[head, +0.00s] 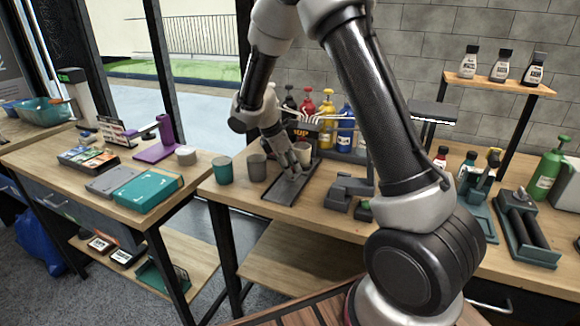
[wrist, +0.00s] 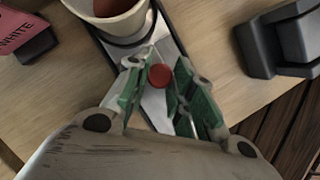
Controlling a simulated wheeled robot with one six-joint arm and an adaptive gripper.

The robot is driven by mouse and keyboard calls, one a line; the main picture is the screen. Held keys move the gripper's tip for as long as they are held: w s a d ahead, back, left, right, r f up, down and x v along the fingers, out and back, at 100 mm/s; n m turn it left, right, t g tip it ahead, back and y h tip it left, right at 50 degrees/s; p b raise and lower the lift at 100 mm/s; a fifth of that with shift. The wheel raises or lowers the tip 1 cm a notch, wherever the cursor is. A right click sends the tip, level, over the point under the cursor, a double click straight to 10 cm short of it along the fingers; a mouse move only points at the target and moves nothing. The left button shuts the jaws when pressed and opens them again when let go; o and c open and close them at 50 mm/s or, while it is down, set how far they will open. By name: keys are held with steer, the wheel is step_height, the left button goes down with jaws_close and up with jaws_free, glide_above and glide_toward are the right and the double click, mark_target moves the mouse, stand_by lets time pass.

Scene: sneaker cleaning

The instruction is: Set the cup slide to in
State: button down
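The cup slide (head: 277,198) is a long dark-framed track on the workbench, running from front to back. In the wrist view its pale metal bed (wrist: 154,107) shows between my fingers. A cream cup (head: 303,152) stands at its far end; in the wrist view the cup (wrist: 110,22) has reddish-brown contents and sits in a dark ring. A round red knob (wrist: 160,76) lies on the slide in front of the cup. My gripper (wrist: 162,66) points down over the slide, its green-padded fingers apart on either side of the knob. I see no clear grip on it.
A teal cup (head: 223,170) and a grey cup (head: 257,167) stand left of the slide. Coloured pump bottles (head: 326,108) stand behind it. A dark grey fixture (head: 347,190) is to its right. A pink "WHITE" label (wrist: 18,34) shows at the wrist view's left.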

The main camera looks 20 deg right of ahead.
steer(key=shift+w+d, duration=1.4)
steer(key=c, duration=1.2)
jaws_free()
steer(key=shift+w+d, duration=0.1)
steer(key=shift+c, duration=0.2)
steer(key=v, duration=1.2)
steer(key=shift+r, duration=0.1)
steer(key=s+d+r+m+t+y, duration=0.1)
steer(key=s+d+r+m, duration=0.2)
steer(key=s+r+m, duration=0.45)
steer(key=s+d+r+m+t+y, duration=0.15)
steer(key=s+d+r, duration=0.25)
steer(key=s, duration=0.7)
steer(key=s+f+m+t+y, duration=0.1)
steer(key=s+m+t+y, duration=0.1)
steer(key=s+m, duration=0.7)
steer(key=s+d, duration=0.1)
steer(key=s, duration=0.5)
steer(key=shift+s, duration=0.3)
